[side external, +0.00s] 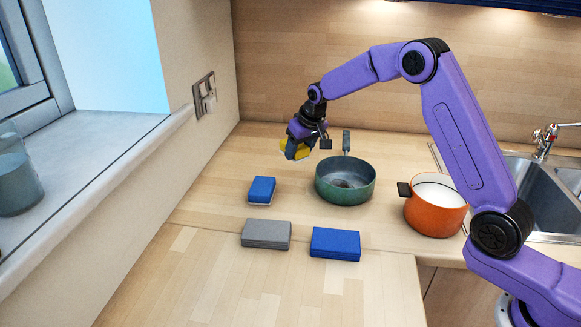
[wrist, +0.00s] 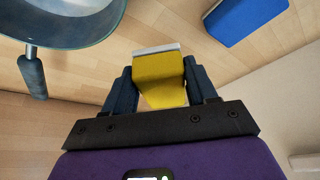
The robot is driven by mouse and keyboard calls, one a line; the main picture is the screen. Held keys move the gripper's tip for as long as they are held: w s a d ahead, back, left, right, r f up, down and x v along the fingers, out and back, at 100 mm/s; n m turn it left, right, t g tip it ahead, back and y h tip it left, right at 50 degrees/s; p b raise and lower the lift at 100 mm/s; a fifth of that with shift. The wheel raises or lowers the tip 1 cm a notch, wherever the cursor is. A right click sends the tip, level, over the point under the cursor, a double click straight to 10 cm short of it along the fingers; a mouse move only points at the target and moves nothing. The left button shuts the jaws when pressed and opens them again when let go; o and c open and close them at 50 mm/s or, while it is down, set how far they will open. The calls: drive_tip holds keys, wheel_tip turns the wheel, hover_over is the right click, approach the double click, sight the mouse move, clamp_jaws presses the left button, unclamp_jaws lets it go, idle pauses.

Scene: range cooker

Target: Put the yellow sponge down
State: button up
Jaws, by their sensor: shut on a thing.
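The yellow sponge (wrist: 160,80) has a pale layer along one edge and sits between the two dark fingers of my gripper (wrist: 162,92). My gripper is shut on it. In the side external view the yellow sponge (side external: 287,144) shows partly behind the fingers of my gripper (side external: 299,151). It is held above the wooden counter, behind and left of the green pan. How high it is above the counter is hard to tell.
A green pan (side external: 345,192) stands right of my gripper. A blue sponge (side external: 262,189) lies left of it. A grey block (side external: 266,234) and a blue block (side external: 335,244) lie in front. An orange pot (side external: 436,214) and a sink (side external: 540,185) are at the right. The back-left counter (side external: 225,160) is clear.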

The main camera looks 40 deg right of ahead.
sight(300, 148)
drive_tip(key=w+f, duration=0.4)
drive_tip(key=f, duration=0.1)
drive_tip(key=shift+a+f, duration=0.1)
drive_tip(key=shift+f, duration=1.45)
drive_tip(key=shift+f, duration=0.15)
drive_tip(key=o, duration=0.9)
drive_tip(key=shift+o, duration=0.2)
drive_tip(key=v, duration=1.2)
drive_tip(key=shift+w, duration=0.1)
